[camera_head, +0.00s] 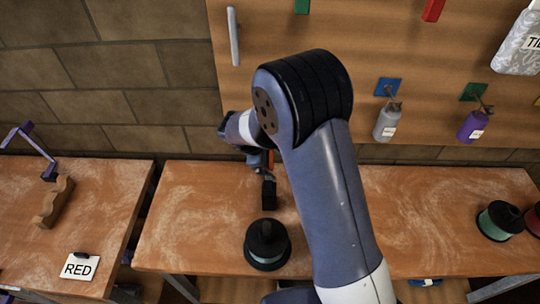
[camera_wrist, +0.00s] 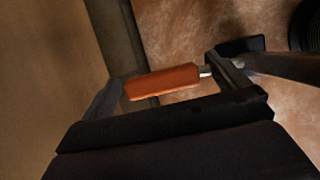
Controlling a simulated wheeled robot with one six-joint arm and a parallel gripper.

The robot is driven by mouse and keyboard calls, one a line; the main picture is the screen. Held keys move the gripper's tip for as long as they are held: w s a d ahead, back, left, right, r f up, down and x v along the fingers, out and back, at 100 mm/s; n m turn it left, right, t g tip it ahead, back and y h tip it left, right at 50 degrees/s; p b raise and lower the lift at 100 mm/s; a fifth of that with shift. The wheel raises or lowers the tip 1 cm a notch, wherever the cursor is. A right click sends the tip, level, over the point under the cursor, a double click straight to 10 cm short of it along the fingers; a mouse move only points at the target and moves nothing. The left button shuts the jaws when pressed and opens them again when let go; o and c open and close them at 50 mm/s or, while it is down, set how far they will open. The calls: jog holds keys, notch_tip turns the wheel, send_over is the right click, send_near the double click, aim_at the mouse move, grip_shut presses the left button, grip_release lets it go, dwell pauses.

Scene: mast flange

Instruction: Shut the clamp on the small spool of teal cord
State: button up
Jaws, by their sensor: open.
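A second teal spool (camera_head: 497,222) with dark ends stands at the bench's right; I cannot tell surely which is the small one. My gripper (camera_wrist: 168,76) is open, with an orange handle (camera_wrist: 160,82) between its fingers in the wrist view, not visibly gripped. A short metal shaft joins the handle to a dark part, perhaps the clamp (camera_wrist: 285,64). In the head view a dark block (camera_head: 269,194) shows just above the near spool. My arm hides part of the bench.
A dark red spool (camera_head: 534,218) is at the right edge. Grey (camera_head: 387,122) and purple (camera_head: 474,126) bottles hang on the board. The left bench (camera_head: 110,215) holds a wavy wooden piece (camera_head: 53,202) and a RED card (camera_head: 80,266). The middle bench's left side is clear.

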jog(key=shift+c, duration=0.2)
jog(key=c, duration=1.3)
